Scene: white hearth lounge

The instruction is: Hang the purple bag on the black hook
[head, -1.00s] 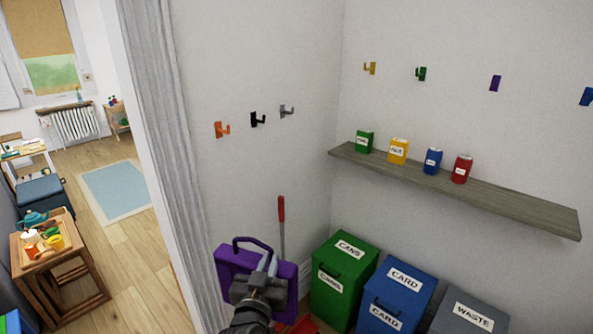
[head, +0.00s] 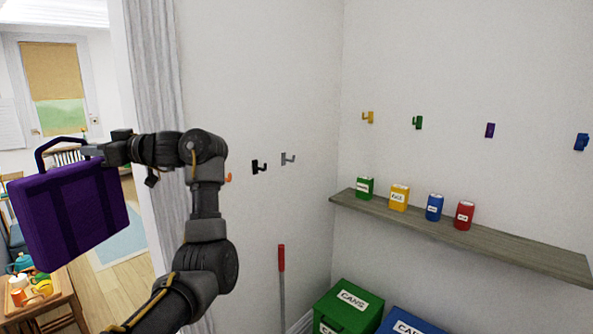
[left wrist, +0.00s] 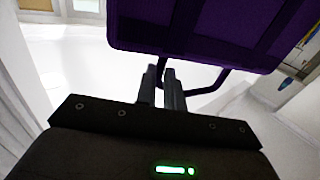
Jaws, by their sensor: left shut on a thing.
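The purple bag (head: 75,212) hangs in the air at the left of the head view, with its dark handle (head: 62,146) on top. My left gripper (head: 92,151) is shut on the handle near its right side. In the left wrist view the bag (left wrist: 200,30) fills the top and the fingers of my left gripper (left wrist: 165,88) are closed on the handle. The black hook (head: 259,167) is on the wall, bare, to the right of my left arm and well apart from the bag. My right gripper is not in view.
A grey hook (head: 288,159) is just right of the black one; an orange hook (head: 229,178) is partly hidden by my arm. A shelf (head: 460,237) with several containers is at right. Bins (head: 345,312) stand below. A red-handled tool (head: 281,258) leans near the wall.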

